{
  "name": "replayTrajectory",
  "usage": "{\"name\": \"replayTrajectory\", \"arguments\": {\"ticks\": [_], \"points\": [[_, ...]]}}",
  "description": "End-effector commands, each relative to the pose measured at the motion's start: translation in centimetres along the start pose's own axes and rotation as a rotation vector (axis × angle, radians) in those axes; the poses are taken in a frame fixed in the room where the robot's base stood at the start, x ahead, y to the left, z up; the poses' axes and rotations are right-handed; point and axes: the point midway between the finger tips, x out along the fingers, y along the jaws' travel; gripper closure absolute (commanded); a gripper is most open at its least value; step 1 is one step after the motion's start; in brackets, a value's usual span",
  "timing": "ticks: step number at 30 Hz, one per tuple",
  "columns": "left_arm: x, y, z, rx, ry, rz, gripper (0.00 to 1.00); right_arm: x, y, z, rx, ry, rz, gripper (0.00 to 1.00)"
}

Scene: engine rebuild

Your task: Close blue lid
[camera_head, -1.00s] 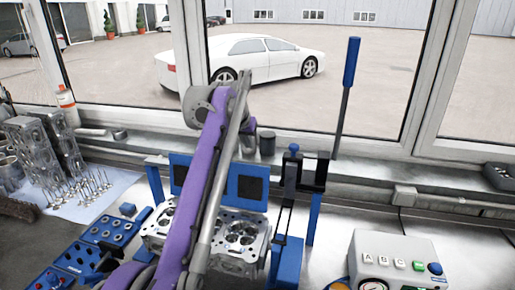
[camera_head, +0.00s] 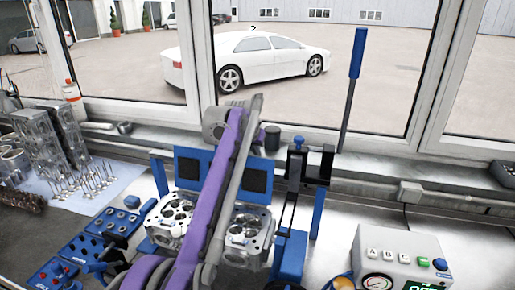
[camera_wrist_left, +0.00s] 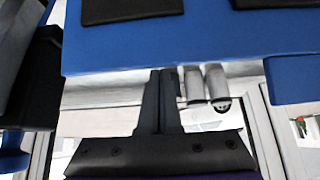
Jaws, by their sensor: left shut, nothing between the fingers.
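The blue lid (camera_head: 206,171), a panel with two black pads, stands raised behind two metal cylinder heads (camera_head: 176,209) (camera_head: 249,233) in the fixture. My purple left arm reaches over the heads and across the lid's middle, and its wrist is above and behind the lid's top edge. In the head view the left fingertips are hidden. In the left wrist view the left gripper (camera_wrist_left: 160,75) is shut and empty, its fingertips at the edge of the blue lid (camera_wrist_left: 210,30); I cannot tell whether they touch. My right gripper is not in view.
A lever with a blue handle (camera_head: 358,53) stands upright right of the lid. A control box (camera_head: 397,255) with a gauge is at the lower right. Blue trays (camera_head: 114,222) and valves (camera_head: 80,184) lie left.

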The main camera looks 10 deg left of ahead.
Motion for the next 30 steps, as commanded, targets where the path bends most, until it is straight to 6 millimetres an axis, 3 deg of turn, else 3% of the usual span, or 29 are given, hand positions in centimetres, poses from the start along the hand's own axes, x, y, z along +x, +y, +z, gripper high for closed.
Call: {"name": "replayTrajectory", "arguments": {"ticks": [6, 30], "points": [[-0.8, 0.0, 1.1, -0.001, 0.000, 0.000, 1.00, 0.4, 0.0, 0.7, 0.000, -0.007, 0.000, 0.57], [-1.6, 0.0, 1.6, 0.001, 0.052, 0.001, 1.00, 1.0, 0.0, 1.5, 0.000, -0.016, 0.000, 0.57]]}}
